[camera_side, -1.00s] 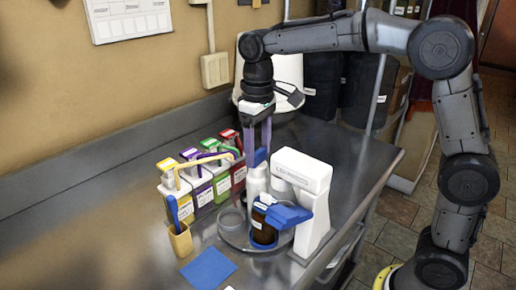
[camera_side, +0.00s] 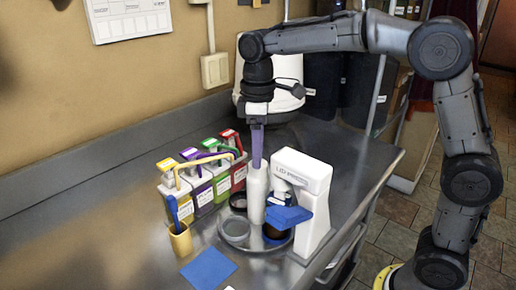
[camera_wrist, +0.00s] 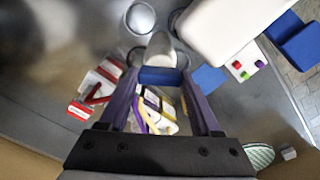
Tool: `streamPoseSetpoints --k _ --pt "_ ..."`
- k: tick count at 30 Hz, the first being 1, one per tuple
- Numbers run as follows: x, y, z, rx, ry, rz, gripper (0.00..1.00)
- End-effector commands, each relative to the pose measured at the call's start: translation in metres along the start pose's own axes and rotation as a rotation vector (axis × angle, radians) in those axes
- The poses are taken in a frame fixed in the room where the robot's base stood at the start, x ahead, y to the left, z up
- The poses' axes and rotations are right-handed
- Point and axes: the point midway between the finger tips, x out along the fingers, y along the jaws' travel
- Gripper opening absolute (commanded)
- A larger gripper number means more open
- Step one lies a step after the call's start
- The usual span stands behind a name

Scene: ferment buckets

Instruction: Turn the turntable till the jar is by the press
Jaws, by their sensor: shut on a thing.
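The turntable (camera_side: 252,247) is a low grey disc on the steel bench. A white post (camera_side: 257,196) rises from it. My gripper (camera_side: 257,163) points down at the top of the post. In the wrist view my gripper (camera_wrist: 160,76) is shut on the post's blue knob (camera_wrist: 160,76). A dark brown jar (camera_side: 274,234) stands at the turntable's right, at the white press (camera_side: 307,190), partly hidden by the press's blue part (camera_side: 290,216). A clear round dish (camera_side: 235,228) sits at the front left of the turntable. A small dark round item (camera_side: 238,202) sits behind it.
Several boxes with coloured tops (camera_side: 203,175) stand left of the turntable. A yellow cup (camera_side: 180,240) with a blue-handled tool stands before them. A blue square (camera_side: 208,270) lies at the front. A large white vessel (camera_side: 287,72) stands behind my gripper.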

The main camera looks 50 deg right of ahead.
Motion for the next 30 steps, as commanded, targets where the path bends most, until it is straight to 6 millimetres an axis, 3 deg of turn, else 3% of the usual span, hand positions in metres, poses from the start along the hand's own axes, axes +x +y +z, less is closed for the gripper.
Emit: streamPoseSetpoints --k 12,30 --pt "-0.0017 0.0001 0.0001 -0.123 0.003 0.002 0.00" --pt "-0.0017 0.0001 0.0000 -0.150 0.003 0.002 0.00"
